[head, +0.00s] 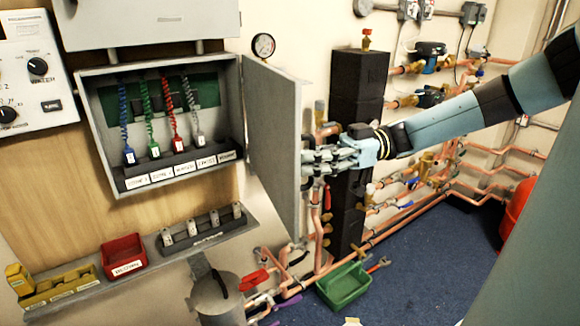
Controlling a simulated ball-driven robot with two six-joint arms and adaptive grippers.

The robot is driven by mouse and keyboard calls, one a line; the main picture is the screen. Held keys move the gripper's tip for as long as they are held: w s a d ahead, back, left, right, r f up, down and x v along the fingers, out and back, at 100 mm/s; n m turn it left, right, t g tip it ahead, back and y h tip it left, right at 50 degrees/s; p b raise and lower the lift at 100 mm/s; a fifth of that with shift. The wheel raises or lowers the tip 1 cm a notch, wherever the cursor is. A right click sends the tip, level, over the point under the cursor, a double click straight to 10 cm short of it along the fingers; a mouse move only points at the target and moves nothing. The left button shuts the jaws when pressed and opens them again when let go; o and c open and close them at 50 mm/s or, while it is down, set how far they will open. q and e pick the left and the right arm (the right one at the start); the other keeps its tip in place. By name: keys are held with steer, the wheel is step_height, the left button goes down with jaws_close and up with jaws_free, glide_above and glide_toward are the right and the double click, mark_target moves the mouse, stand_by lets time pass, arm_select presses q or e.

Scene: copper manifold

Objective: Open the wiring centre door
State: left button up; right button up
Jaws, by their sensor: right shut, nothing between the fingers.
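The wiring centre is a grey box (92,112) on the wall at the left. Its inside shows blue, green, red and pale coiled wires above a row of labelled terminals. The grey wiring centre door (272,140) stands swung out to the right, well open, hinged at the box's right side. My right gripper (314,161) is shut and empty at the door's free edge, on its right side. I cannot tell whether the fingers touch the door. My left gripper is not in view.
A shelf below the box holds a red bin (124,256), a yellow tray (60,287) and a small grey rack (203,232). A black column (357,110) and copper pipes stand behind my right gripper. A green tray (343,285) sits low on the blue floor (440,265).

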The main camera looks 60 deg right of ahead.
steer(key=shift+o, duration=1.2)
steer(key=shift+a, duration=0.1)
steer(key=o, duration=0.4)
steer(key=shift+w+a+r, duration=0.1)
steer(key=shift+w+a, duration=0.15)
steer(key=shift+a, duration=0.05)
steer(key=v, duration=1.2)
steer(key=shift+d, duration=0.2)
